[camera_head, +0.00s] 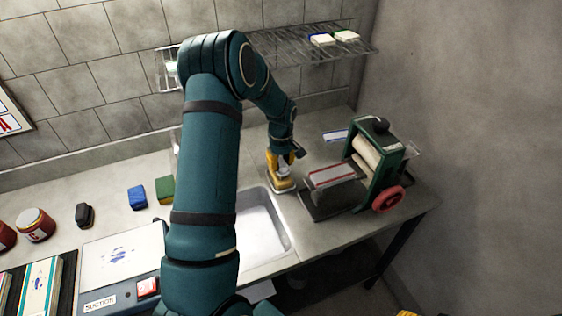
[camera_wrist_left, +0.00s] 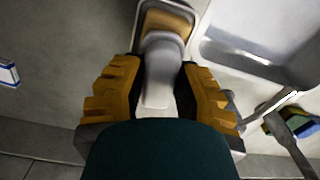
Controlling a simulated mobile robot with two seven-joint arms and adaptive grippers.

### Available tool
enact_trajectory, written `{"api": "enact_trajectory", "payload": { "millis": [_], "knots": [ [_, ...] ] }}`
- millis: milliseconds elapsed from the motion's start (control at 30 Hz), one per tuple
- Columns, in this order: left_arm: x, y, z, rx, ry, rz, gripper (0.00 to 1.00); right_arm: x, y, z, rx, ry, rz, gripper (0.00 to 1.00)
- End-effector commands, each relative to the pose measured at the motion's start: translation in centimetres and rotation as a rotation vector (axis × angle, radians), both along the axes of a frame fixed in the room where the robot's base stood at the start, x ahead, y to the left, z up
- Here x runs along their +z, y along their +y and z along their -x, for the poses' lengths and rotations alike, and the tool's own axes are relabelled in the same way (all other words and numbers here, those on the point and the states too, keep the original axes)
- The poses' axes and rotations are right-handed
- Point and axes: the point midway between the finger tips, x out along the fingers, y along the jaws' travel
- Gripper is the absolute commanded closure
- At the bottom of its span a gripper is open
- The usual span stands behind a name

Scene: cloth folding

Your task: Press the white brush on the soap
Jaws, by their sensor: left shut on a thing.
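My left gripper (camera_head: 284,160) is at the back of the counter, just behind the sink. In the left wrist view its yellow fingers (camera_wrist_left: 160,88) are shut on the pale grey-white handle of the white brush (camera_wrist_left: 159,78). The brush's rounded head end overlaps an orange-brown block, which looks like the soap (camera_wrist_left: 173,20), in a pale dish. I cannot tell whether brush and soap touch. In the head view the fingers and arm hide most of the brush and soap. A small yellow piece at the bottom right edge may be my right gripper (camera_head: 407,313).
The sink (camera_head: 262,232) lies in front of the gripper. A green press with a red wheel (camera_head: 388,198) stands close to the right. A blue sponge (camera_head: 137,197) and a green sponge (camera_head: 165,190) lie left of my arm. A wire rack (camera_head: 300,47) hangs above.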

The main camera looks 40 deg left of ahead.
Motion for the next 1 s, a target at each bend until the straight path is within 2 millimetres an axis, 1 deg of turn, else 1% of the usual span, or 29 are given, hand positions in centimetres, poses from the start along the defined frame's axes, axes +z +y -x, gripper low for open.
{"api": "enact_trajectory", "payload": {
  "millis": [1000],
  "knots": [
    [-0.96, 0.0, -0.01, 0.0, 0.0, 0.0, 0.97, -0.69, 0.0, 0.0, 0.0, 0.0, 0.0, 0.53]
  ]
}}
